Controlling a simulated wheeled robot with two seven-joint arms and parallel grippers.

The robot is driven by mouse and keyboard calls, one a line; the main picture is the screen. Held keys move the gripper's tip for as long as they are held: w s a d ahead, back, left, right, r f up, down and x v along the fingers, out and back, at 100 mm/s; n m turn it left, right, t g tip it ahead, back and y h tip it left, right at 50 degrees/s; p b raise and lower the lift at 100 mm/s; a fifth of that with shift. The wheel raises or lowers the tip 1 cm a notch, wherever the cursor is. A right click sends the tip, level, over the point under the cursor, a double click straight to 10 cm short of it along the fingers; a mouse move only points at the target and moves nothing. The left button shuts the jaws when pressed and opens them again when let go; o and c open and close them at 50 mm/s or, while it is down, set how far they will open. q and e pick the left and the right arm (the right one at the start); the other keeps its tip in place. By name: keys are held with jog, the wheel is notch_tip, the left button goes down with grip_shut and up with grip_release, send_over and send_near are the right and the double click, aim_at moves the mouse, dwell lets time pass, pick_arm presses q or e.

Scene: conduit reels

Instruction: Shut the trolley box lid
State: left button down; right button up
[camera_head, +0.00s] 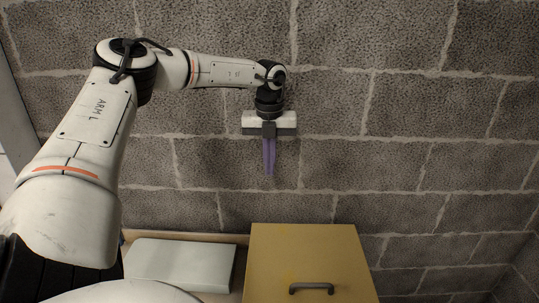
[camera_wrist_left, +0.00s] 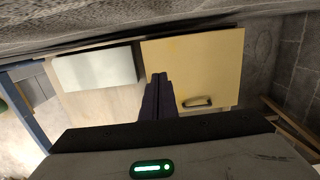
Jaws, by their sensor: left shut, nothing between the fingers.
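A yellow panel with a dark bar handle, which looks like the trolley box lid (camera_head: 300,255), is at the bottom of the head view, cut off by the frame edge. The handle (camera_head: 311,287) is on its near part. The lid also shows in the left wrist view (camera_wrist_left: 210,65), with its handle (camera_wrist_left: 197,102) low on it. I cannot tell how far open it is; the box interior is not seen. My left gripper (camera_head: 269,174) is shut and empty, its purple fingers pointing down, above the lid's far left corner in the head view and apart from it. My right gripper is not in view.
A pale grey-white box or panel (camera_head: 180,264) lies left of the lid on a wooden surface. A grey block wall (camera_head: 420,110) stands behind. In the left wrist view, a blue post (camera_wrist_left: 25,110) is at the left and wooden bars (camera_wrist_left: 290,122) are at the right.

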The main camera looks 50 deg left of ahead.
pick_arm(q)
jog(key=shift+r, duration=0.1)
notch_tip(320, 180, up, 9)
jog(key=p, duration=0.5)
dwell(0.3)
jog(key=shift+d, duration=0.1)
dwell(0.5)
